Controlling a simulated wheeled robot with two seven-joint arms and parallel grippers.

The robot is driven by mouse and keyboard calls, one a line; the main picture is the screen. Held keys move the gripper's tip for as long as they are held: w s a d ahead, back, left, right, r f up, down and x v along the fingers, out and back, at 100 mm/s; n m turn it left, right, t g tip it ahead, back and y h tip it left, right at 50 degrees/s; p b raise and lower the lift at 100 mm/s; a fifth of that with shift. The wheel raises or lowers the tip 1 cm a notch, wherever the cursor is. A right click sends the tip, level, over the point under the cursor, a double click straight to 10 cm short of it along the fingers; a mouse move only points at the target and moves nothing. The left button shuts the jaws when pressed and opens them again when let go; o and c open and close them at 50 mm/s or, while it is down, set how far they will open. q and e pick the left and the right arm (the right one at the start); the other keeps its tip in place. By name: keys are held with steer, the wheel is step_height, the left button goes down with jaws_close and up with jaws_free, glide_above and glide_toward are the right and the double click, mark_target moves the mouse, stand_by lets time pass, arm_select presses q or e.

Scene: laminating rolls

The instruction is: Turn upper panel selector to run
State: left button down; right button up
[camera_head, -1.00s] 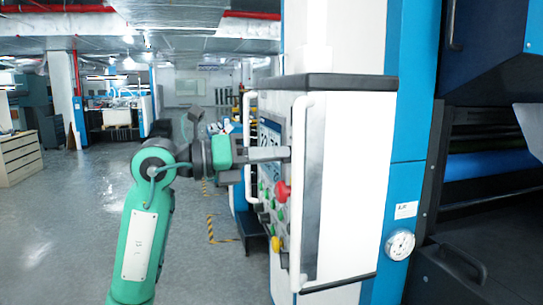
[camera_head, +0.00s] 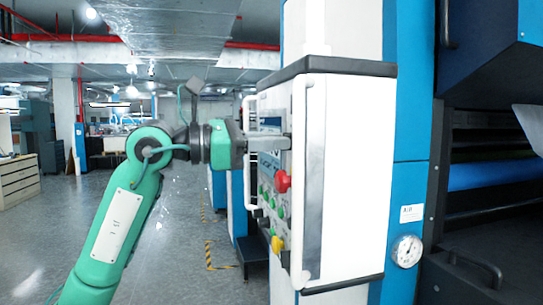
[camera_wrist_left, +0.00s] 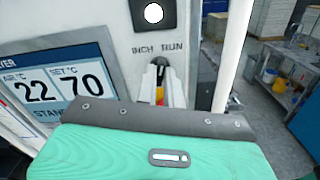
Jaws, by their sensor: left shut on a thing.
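The control panel (camera_head: 272,195) is on the side of a white cabinet and shows edge-on in the head view. My left gripper (camera_head: 286,143) reaches its upper part from the left and is shut. In the left wrist view, the upper selector (camera_wrist_left: 159,63) is a small dark knob below the labels INCH and RUN, and my left gripper (camera_wrist_left: 160,88) is at it. The gripper body hides the lower part of the knob, and its exact pointing direction is hard to tell. My right gripper is not in view.
A red button (camera_head: 283,181) and several green buttons sit lower on the panel. A white handle bar (camera_head: 308,180) runs down the cabinet edge. A display (camera_wrist_left: 62,85) reading 22 and 70 is left of the selector. Open floor (camera_head: 185,235) lies to the left.

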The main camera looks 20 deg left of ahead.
arm_select(q)
steer(key=shift+f+m+b, duration=0.1)
steer(key=shift+m+b, duration=0.55)
steer(key=shift+m, duration=0.65)
steer(key=c, duration=1.5)
jaws_free()
steer(key=b+v, duration=0.5)
steer(key=v, duration=0.8)
steer(key=shift+s+a, duration=0.25)
steer(key=shift+a, duration=0.1)
